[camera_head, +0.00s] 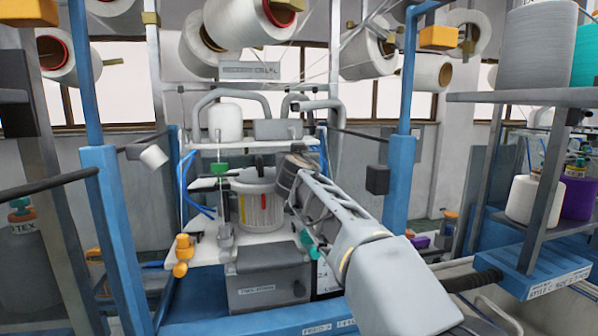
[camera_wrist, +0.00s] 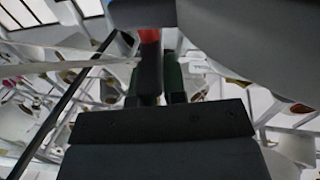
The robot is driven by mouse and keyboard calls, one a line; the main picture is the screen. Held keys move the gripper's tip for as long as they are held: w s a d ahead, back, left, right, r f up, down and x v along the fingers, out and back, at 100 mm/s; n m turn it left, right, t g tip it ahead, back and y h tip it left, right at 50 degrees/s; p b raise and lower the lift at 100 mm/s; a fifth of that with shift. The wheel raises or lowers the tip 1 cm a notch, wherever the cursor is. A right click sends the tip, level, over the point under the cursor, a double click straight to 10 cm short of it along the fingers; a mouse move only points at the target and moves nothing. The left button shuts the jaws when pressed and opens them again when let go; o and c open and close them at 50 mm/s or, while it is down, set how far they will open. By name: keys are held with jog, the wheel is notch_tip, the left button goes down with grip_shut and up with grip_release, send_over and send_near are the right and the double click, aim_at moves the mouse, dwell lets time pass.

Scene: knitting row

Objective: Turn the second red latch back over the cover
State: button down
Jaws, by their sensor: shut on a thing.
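A red piece, apparently the red latch (camera_wrist: 149,35), shows at the tips of my gripper (camera_wrist: 158,70) in the wrist view. The dark fingers are shut on it, and only a small part of it is visible. In the head view my arm reaches in from the lower right to the right side of a round white drum (camera_head: 258,208), which has a pale ring on top and red and yellow marks on its front. My fingertips and the held latch are hidden there. I cannot tell the cover apart, or how far the latch is turned.
A large grey surface (camera_wrist: 255,45) is close beside my gripper in the wrist view. Blue posts (camera_head: 112,225) flank the machine. Yarn cones hang above, and a shelf rack (camera_head: 535,232) stands at the right. An orange knob (camera_head: 183,250) is at the machine's left.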

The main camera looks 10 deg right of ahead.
jog(key=shift+a+f+m+g+h+b, duration=0.1)
jog(key=shift+f+m+g+h+b, duration=0.1)
jog(key=shift+m+h+b, duration=0.3)
jog(key=shift+a+f+m+g+h+b, duration=0.1)
jog(key=shift+m+g+h+b, duration=0.15)
jog(key=shift+h+b, duration=0.4)
jog(key=shift+r+m+g+h+b, duration=0.25)
jog(key=shift+m+g+h, duration=0.25)
jog(key=shift+m+h, duration=0.4)
jog(key=shift+r+m+g+h+b, duration=0.1)
jog(key=shift+m+g+h+b, duration=0.3)
jog(key=shift+h, duration=0.65)
jog(key=shift+m+g, duration=0.25)
jog(key=shift+m, duration=0.1)
jog(key=c, duration=1.2)
grip_release()
jog(key=shift+w, duration=0.1)
jog(key=shift+b+v, duration=2.1)
jog(key=shift+v, duration=4.8)
